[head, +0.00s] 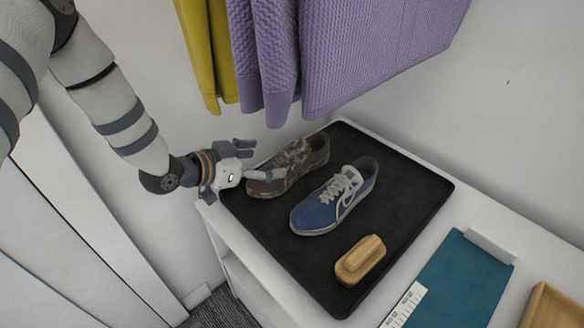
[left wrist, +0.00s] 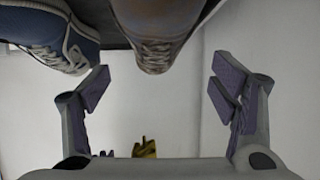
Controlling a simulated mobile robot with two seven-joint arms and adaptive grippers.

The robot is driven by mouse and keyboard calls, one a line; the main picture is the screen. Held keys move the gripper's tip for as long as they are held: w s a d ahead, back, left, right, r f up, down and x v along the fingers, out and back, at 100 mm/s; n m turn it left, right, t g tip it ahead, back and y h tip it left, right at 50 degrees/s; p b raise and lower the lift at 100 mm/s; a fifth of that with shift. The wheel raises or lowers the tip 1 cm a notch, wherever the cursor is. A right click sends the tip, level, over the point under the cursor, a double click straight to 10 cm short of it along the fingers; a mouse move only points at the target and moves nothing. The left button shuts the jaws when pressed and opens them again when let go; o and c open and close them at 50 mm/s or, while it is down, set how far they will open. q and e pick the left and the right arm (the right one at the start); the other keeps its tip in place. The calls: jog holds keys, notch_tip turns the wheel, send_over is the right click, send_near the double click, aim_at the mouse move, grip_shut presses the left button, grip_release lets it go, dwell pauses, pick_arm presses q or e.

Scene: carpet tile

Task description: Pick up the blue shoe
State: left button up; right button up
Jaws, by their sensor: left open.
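The blue shoe (head: 337,198) with white laces and a pale sole lies on the black tray (head: 400,250), its toe toward the lower left. My left gripper (head: 256,160) is open and empty at the tray's left edge, beside the brown shoe (head: 292,166) and apart from the blue shoe. In the left wrist view the open fingers (left wrist: 165,88) have nothing between them. There the blue shoe (left wrist: 42,30) is at the top left and the brown shoe (left wrist: 155,30) at the top middle. My right gripper is not in view.
A wooden brush (head: 360,260) lies on the tray in front of the blue shoe. A teal clipboard-like board (head: 462,285) and a wooden box (head: 552,308) are to the right. Purple (head: 350,50) and yellow (head: 207,50) cloths hang above the tray's back.

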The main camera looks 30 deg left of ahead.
aim_at(286, 158)
pick_arm(q)
jog(key=b+x, duration=0.1)
jog(key=x, duration=0.6)
jog(key=shift+w+d+f, duration=0.1)
jog(key=shift+d, duration=0.15)
jog(key=c, duration=1.5)
jog(key=shift+o, duration=0.2)
